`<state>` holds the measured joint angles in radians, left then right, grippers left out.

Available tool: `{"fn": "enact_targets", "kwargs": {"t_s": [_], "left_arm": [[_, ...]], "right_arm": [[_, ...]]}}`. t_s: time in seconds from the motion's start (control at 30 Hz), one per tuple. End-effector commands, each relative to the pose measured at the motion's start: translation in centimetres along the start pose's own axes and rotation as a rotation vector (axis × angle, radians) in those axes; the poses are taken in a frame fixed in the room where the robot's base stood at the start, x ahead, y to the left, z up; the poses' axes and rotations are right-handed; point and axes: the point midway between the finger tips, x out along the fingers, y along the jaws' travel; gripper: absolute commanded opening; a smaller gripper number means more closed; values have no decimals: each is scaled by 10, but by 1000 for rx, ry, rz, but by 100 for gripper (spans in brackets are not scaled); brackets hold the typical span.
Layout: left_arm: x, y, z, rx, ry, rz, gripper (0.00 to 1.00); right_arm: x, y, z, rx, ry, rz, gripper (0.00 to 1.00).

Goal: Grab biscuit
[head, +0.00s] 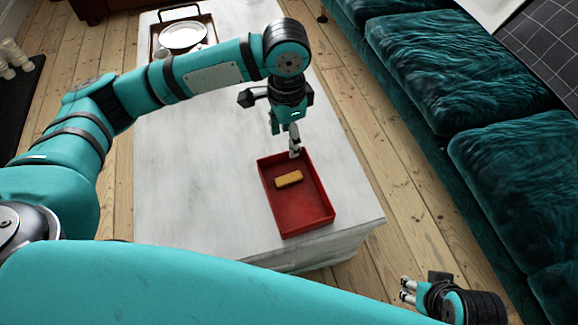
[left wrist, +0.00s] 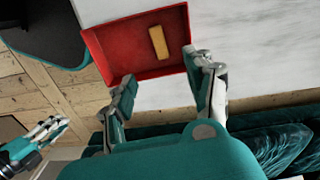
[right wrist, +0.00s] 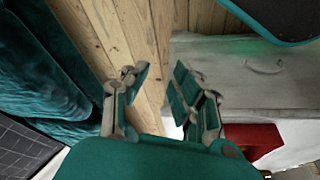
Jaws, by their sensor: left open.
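A golden-brown oblong biscuit (head: 288,179) lies in a shallow red tray (head: 306,216) on the white table. In the left wrist view the biscuit (left wrist: 158,42) lies near the middle of the red tray (left wrist: 127,62), beyond the fingers. My left gripper (head: 295,150) is above the tray's far edge in the head view. Its fingers (left wrist: 165,85) are spread and empty, apart from the biscuit. My right gripper (head: 405,290) is low beside the table, over the floor. Its fingers (right wrist: 155,85) are apart with nothing between them.
The white table (head: 190,180) is mostly clear. A tray with a white plate (head: 183,36) stands at its far end. A teal sofa (head: 450,75) runs along the right, with a strip of wooden floor (head: 400,170) between it and the table.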

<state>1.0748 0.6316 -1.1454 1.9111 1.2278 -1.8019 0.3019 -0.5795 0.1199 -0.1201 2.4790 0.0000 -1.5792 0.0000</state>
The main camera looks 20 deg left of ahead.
Motion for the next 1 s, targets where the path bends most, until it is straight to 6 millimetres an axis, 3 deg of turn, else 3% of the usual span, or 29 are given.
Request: {"fn": "enact_targets", "kwargs": {"t_s": [0.2,0.37,0.7,1.0], "left_arm": [[51,0,1,-1,-4,2,54],[74,0,1,1,-3,1,54],[107,0,1,0,-1,1,54],[118,0,1,1,-1,1,54]], "right_arm": [[20,-1,7,0,-1,0,27],[25,-5,-31,-6,171,-8,27],[14,-14,-101,-15,507,-26,27],[4,-18,-124,-17,631,-34,27]]}}
